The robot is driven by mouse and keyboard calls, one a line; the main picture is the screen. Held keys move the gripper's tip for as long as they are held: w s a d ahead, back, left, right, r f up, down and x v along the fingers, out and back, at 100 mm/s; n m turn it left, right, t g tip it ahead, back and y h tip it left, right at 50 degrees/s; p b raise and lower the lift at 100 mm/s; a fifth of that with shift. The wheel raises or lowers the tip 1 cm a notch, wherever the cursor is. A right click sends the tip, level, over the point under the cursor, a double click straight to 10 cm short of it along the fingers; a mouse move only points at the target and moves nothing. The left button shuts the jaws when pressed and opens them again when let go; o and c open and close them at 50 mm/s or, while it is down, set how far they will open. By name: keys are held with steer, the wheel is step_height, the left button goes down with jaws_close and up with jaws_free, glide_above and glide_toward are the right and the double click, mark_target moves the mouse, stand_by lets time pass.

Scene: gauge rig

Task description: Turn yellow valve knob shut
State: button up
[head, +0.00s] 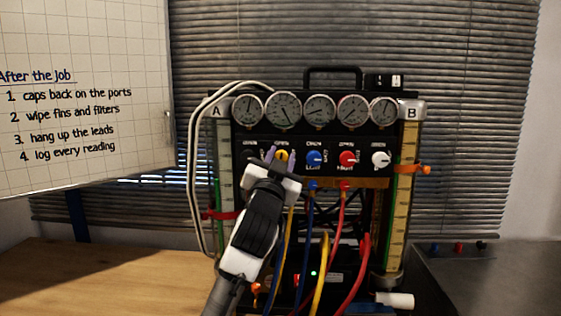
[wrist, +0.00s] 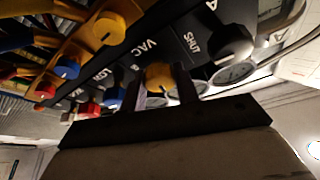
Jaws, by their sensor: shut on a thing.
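The yellow valve knob (head: 281,156) is on the black front panel of the gauge rig, second from the left in the knob row. In the wrist view the yellow knob (wrist: 158,76) sits between my two dark fingers. My gripper (head: 275,161) reaches up from below and is shut on this knob, covering part of it in the head view. It also shows in the wrist view (wrist: 160,88). A SHUT label is printed on the panel near the black knob (wrist: 231,43). The yellow knob's exact pointer angle is too small to read.
A blue knob (head: 314,158), a red knob (head: 347,158) and a white knob (head: 380,159) stand to the right. Several gauges (head: 319,108) line up above. Blue, yellow and red hoses (head: 338,217) hang close to my gripper's right. Bare wooden bench (head: 110,275) lies left.

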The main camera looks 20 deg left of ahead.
steer(key=m+h, duration=0.2)
steer(key=m, duration=0.3)
steer(key=shift+g, duration=0.3)
steer(key=m+g+h, duration=0.1)
steer(key=m+h, duration=0.1)
steer(key=m, duration=0.3)
steer(key=shift+m, duration=0.3)
steer(key=m+g, duration=0.2)
steer(key=m, duration=0.2)
steer(key=shift+h, duration=0.4)
steer(key=shift+m+g+p, duration=0.5)
steer(key=shift+m, duration=1)
steer(key=o, duration=1)
steer(key=shift+c, duration=0.2)
